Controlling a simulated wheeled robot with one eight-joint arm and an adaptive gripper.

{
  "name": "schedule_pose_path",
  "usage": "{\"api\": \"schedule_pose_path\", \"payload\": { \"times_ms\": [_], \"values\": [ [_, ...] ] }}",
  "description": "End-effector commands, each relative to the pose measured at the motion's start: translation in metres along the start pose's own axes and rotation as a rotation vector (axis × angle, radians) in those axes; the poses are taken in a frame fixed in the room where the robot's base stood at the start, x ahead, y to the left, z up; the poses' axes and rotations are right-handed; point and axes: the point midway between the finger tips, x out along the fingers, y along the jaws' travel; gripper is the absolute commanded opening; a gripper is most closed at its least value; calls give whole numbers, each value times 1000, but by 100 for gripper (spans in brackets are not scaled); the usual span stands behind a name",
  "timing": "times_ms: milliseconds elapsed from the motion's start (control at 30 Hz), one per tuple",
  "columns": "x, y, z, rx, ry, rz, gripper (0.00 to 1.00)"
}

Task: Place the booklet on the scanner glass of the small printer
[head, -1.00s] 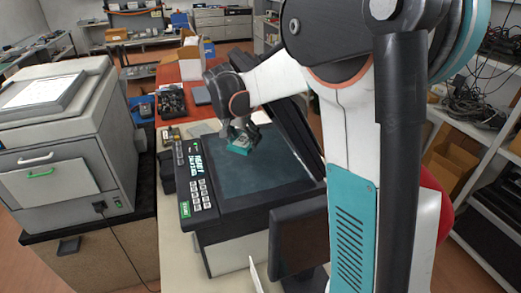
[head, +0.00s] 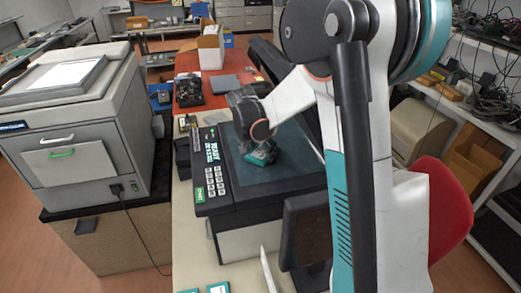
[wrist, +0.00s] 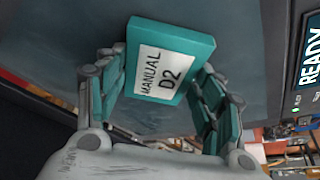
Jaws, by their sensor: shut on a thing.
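The booklet (wrist: 172,58) is a teal block with a white label reading MANUAL D2. My gripper (wrist: 158,88) is shut on it, with one finger on each side. In the head view the booklet (head: 263,154) is in my gripper (head: 260,146), over the dark scanner glass (head: 297,180) of the small printer. I cannot tell whether the booklet touches the glass. The printer's panel (head: 210,165) reads READY, and its black lid (head: 277,62) stands open behind my arm. My arm hides the right part of the glass.
A large grey printer (head: 85,120) stands on a cabinet at the left. Teal-edged items (head: 218,288) lie at the table's front edge. A dark panel (head: 306,230) stands in front of the small printer. A box (head: 211,50) and a black device (head: 190,92) are behind.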

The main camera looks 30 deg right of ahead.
Motion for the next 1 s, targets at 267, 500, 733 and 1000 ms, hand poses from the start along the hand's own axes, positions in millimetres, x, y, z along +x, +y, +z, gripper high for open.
{"api": "schedule_pose_path", "payload": {
  "times_ms": [267, 500, 733, 1000],
  "values": [
    [2, 0, 1, 0, 0, 0, 82],
    [2, 0, 1, 0, 0, 0, 82],
    [-8, 0, -1, -1, 0, 0, 82],
    [-61, 0, 0, -1, 0, -1, 82]
  ]
}}
